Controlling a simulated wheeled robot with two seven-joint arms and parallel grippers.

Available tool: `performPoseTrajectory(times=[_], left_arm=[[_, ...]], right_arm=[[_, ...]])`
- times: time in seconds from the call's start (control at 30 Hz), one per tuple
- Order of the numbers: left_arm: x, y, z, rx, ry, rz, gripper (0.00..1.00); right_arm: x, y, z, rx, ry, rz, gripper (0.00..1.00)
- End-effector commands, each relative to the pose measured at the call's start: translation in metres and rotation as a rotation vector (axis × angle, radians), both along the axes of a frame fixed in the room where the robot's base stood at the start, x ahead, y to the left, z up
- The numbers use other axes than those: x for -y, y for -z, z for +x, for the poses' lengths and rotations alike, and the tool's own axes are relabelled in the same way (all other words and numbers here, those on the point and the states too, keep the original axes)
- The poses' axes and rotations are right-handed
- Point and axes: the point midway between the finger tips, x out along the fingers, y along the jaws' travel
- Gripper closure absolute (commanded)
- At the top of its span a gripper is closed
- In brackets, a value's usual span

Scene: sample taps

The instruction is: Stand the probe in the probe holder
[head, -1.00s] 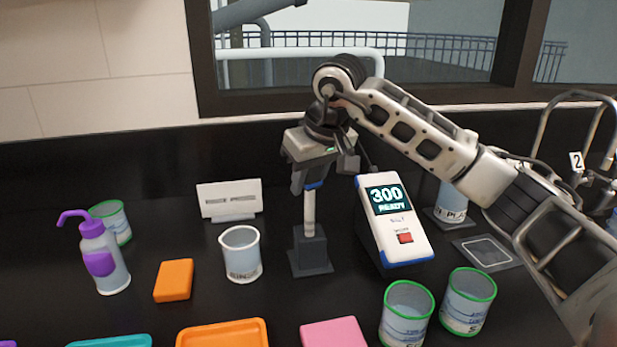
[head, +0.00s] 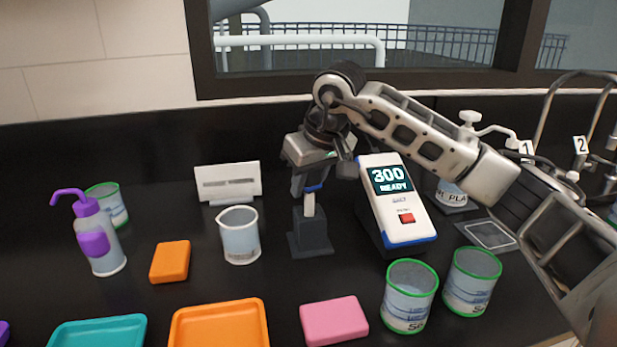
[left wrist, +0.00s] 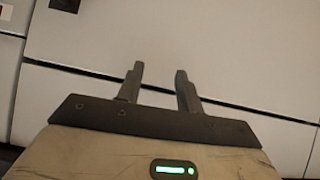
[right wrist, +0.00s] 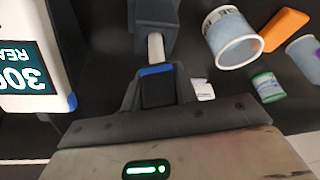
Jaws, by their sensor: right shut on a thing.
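The probe (head: 309,204) is upright, with a pale shaft and a dark, blue-banded handle. My right gripper (head: 311,180) is shut on its handle. The probe's lower end is in the dark probe holder (head: 311,240), a square block on a base plate. In the right wrist view the pale shaft (right wrist: 155,47) runs from the handle into the holder (right wrist: 154,12); its tip is hidden. My left gripper (left wrist: 158,85) is open and empty in front of pale cabinet fronts, and is out of the head view.
The meter (head: 397,205), reading 300 READY, stands right of the holder. A beaker (head: 240,238) stands left of it. Two green-rimmed beakers (head: 409,300) and a pink block (head: 333,320) are in front. A purple wash bottle (head: 98,243) is at left.

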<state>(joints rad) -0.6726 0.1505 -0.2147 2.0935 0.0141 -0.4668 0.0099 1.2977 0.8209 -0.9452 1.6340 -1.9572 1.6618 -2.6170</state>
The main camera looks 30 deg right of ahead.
Motion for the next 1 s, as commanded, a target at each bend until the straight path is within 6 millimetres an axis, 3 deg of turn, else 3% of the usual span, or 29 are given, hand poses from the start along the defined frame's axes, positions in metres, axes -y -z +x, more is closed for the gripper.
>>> performPoseTrajectory(times=[0.03,0.47,0.5,0.57,0.77,0.9,1.0], left_arm=[[0.0014,0.0212,0.0013,0.0,-0.001,0.001,0.64],[0.0023,0.0238,0.0012,-0.001,-0.001,-0.003,0.64],[0.0024,0.0238,0.0012,-0.001,-0.001,-0.003,0.64],[0.0025,0.0239,0.0011,-0.001,-0.001,-0.003,0.64],[0.0027,0.0238,0.0011,-0.001,-0.001,-0.004,0.64],[0.0024,0.0239,0.0007,-0.003,-0.001,-0.003,0.64],[0.0015,0.0242,-0.0008,-0.007,0.0,0.0,0.64]], right_arm=[[0.0001,0.0087,-0.0001,0.0,0.0,0.0,0.91],[0.0001,0.0134,-0.0002,0.0,0.0,0.0,0.91],[0.0001,0.0134,-0.0002,0.0,0.0,0.0,0.66],[0.0001,0.0134,-0.0001,0.0,0.0,0.0,0.49],[0.0001,0.0135,-0.0001,0.0,0.0,0.0,0.46],[0.0001,0.0137,-0.0002,-0.001,0.0,0.0,0.17],[0.0001,0.0128,-0.0002,-0.001,0.0,0.0,0.17]])
